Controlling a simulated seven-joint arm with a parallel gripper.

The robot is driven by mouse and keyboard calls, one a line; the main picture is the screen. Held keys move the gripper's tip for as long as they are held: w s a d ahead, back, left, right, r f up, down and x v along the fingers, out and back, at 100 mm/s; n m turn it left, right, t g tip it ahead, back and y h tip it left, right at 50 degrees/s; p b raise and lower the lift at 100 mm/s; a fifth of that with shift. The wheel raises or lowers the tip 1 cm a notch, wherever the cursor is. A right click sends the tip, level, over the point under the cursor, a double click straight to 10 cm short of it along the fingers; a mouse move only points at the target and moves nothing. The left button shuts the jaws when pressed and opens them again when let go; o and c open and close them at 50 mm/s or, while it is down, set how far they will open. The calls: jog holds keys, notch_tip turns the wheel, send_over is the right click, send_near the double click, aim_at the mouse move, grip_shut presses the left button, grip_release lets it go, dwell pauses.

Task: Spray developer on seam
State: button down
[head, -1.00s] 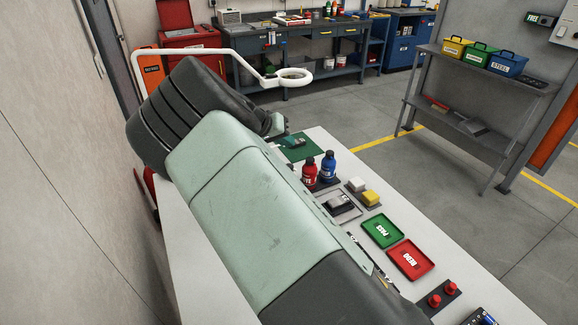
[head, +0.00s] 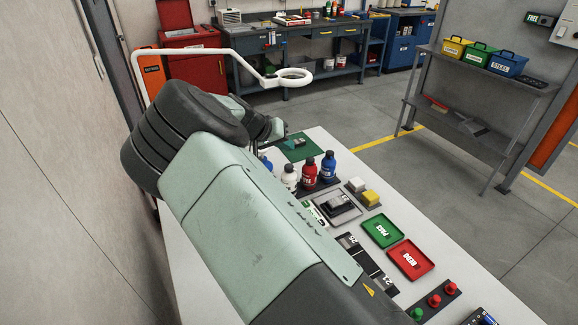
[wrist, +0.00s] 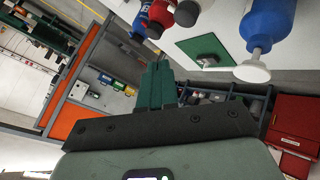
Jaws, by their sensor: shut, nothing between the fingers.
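A red bottle (head: 309,173), a blue bottle (head: 328,168) and a white bottle (head: 289,179) stand on the bench in the head view; I cannot tell which holds developer. Another blue bottle (head: 266,163) is partly hidden behind my arm. In the wrist view a blue bottle with a white conical tip (wrist: 268,25) is at the upper right. A small grey-green part lies on the green mat (wrist: 190,45); its seam is too small to make out. My gripper (wrist: 158,68) is shut and empty, apart from the bottles and mat in that view.
A white ring lamp (head: 293,77) on a bent arm hangs above the bench's far end. Red buttons (head: 434,300) are nearer.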

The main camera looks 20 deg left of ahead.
aim_at(286, 167)
jog(key=shift+f, duration=1.9)
jog(key=shift+f, duration=0.1)
dwell(0.5)
jog(key=shift+f, duration=0.35)
jog(key=shift+f, duration=0.5)
dwell(0.7)
jog(key=shift+r, duration=0.9)
jog(key=shift+r, duration=2.55)
